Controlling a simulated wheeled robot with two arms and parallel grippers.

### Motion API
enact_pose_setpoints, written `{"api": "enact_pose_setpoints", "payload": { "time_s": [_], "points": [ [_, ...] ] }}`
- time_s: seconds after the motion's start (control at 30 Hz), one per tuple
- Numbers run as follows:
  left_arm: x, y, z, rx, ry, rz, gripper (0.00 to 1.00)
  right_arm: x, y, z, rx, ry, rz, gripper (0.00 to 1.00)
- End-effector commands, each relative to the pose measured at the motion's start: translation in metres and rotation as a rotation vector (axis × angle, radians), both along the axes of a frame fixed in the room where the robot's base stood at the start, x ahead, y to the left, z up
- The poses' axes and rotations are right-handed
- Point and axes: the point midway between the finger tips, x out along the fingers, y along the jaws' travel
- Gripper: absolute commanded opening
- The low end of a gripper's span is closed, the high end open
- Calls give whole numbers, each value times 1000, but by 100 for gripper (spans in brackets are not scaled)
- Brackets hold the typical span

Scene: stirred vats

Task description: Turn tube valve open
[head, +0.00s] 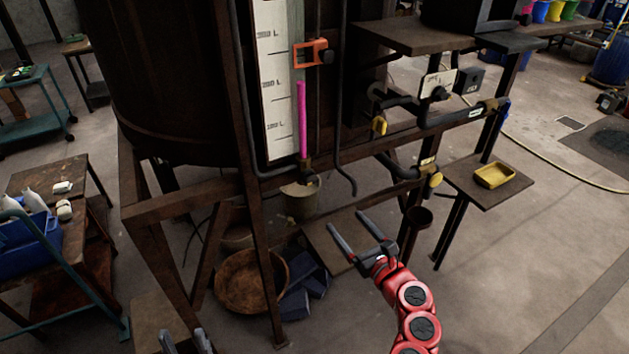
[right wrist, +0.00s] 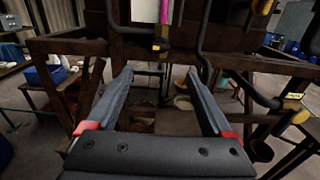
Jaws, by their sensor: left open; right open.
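The sight tube (head: 302,118) with pink liquid runs down beside the white litre scale (head: 275,80) on the vat. The tube valve (head: 307,172) is a small dark and yellowish fitting at the tube's lower end. It also shows in the right wrist view (right wrist: 160,47), above and beyond the fingertips. Its handle position is too small to tell. My right gripper (head: 347,222) is open and empty, below and to the right of the valve and apart from it. My left gripper (head: 187,341) is open at the bottom edge, partly cut off, far from the valve.
The rusty frame (head: 185,195) and thin dark pipes surround the valve. Other pipes with yellow-handled valves (head: 434,180) are to the right. A bucket (head: 300,200) and a round brown basin (head: 250,282) are below. A yellow tray (head: 494,175) sits on a side shelf.

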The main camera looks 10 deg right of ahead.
Motion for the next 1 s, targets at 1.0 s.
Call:
{"api": "enact_pose_setpoints", "payload": {
  "time_s": [1.0],
  "points": [
    [0,0,42,0,0,0,50,144,52,1,-6,-2,-2,85]
  ]
}}
